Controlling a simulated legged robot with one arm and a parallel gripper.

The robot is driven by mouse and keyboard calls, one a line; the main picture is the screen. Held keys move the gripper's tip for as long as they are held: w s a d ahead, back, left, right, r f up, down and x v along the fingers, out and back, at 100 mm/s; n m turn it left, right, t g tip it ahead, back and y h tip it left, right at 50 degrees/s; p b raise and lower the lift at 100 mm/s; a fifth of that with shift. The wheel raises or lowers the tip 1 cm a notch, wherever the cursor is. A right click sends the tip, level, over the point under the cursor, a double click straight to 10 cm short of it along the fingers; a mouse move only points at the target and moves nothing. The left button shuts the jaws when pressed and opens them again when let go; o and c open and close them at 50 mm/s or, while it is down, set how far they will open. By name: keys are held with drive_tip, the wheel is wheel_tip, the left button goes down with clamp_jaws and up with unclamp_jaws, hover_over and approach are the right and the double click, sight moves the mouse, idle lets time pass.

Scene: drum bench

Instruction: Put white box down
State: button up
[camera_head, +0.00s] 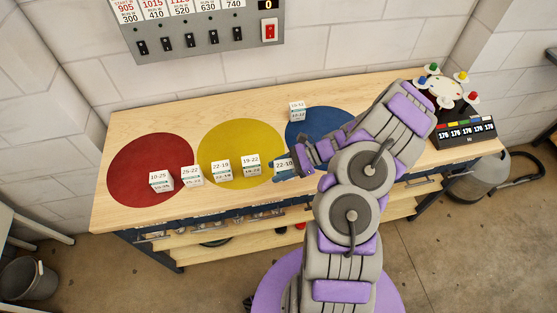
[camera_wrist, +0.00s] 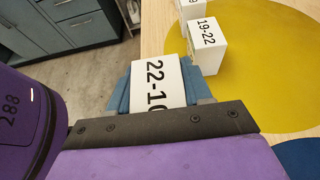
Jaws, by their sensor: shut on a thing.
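My gripper (camera_head: 283,168) is shut on a white box marked 22-10 (camera_head: 282,164), at the front edge of the bench between the yellow disc (camera_head: 237,140) and the blue disc (camera_head: 313,121). In the wrist view the held white box (camera_wrist: 160,86) sits between the blue fingers, with its last digit partly hidden by my gripper. I cannot tell whether its underside touches the bench.
White boxes marked 10-25 (camera_head: 161,181), 25-22 (camera_head: 192,175), 22-19 (camera_head: 221,170) and 19-22 (camera_head: 251,164) stand in a row to the left. The red disc (camera_head: 140,165) is mostly clear. A black display (camera_head: 465,132) is at the right.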

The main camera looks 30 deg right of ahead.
drive_tip(key=w+d, duration=0.1)
drive_tip(key=w, duration=0.1)
drive_tip(key=w+d, duration=0.1)
drive_tip(key=w, duration=0.1)
drive_tip(key=w+d, duration=0.1)
drive_tip(key=w, duration=0.1)
drive_tip(key=shift+w+f+b, duration=0.1)
drive_tip(key=shift+f+b, duration=0.25)
drive_tip(key=shift+b, duration=0.05)
drive_tip(key=shift+f+b, duration=0.45)
drive_tip(key=shift+f, duration=1.25)
drive_tip(key=shift+f, duration=0.1)
drive_tip(key=o, duration=1.1)
